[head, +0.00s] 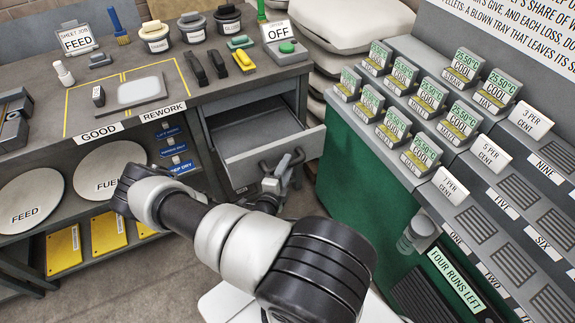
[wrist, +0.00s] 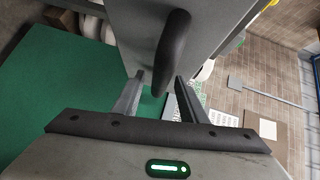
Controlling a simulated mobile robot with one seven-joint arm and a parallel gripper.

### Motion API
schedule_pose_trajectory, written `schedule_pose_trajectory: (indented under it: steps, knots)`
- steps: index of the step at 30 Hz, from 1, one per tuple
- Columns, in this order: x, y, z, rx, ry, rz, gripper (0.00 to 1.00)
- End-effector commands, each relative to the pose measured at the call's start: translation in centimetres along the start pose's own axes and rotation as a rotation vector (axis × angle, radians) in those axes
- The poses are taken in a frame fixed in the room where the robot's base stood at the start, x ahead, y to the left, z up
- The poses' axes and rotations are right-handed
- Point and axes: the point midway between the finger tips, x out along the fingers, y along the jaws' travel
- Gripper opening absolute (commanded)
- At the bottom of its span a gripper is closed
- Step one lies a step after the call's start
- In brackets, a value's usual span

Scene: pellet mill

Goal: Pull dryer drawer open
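The grey dryer drawer (head: 262,143) stands pulled out from the bench below the dryer switch box (head: 287,48), whose sign reads OFF. Its inside looks empty. My gripper (head: 283,168) is at the drawer's front, by its dark handle. In the wrist view, the curved black handle (wrist: 174,50) on the grey drawer front (wrist: 130,25) reaches down between the two fingers of my gripper (wrist: 158,88). The fingers stand apart, and I see gaps beside the handle. Contact with the handle cannot be made out.
A green cabinet (head: 352,185) stands close to the right of the drawer, with rows of display tags above it. The bench top (head: 190,95) holds pucks, a scale and tools. White round lids (head: 108,168) lie on the shelf at left. Floor is open at lower left.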

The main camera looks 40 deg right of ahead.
Motion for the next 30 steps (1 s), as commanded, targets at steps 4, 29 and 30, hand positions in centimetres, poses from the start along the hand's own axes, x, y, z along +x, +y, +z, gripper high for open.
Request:
schedule_pose_trajectory:
  steps: [4, 29, 30]
  knots:
    - [-3.3, 0.0, 0.2, -0.002, -0.005, 0.001, 0.39]
    - [-15.9, 0.0, 0.0, -0.001, -0.002, -0.001, 0.39]
    - [-15.9, 0.0, 0.0, -0.001, -0.002, -0.001, 0.39]
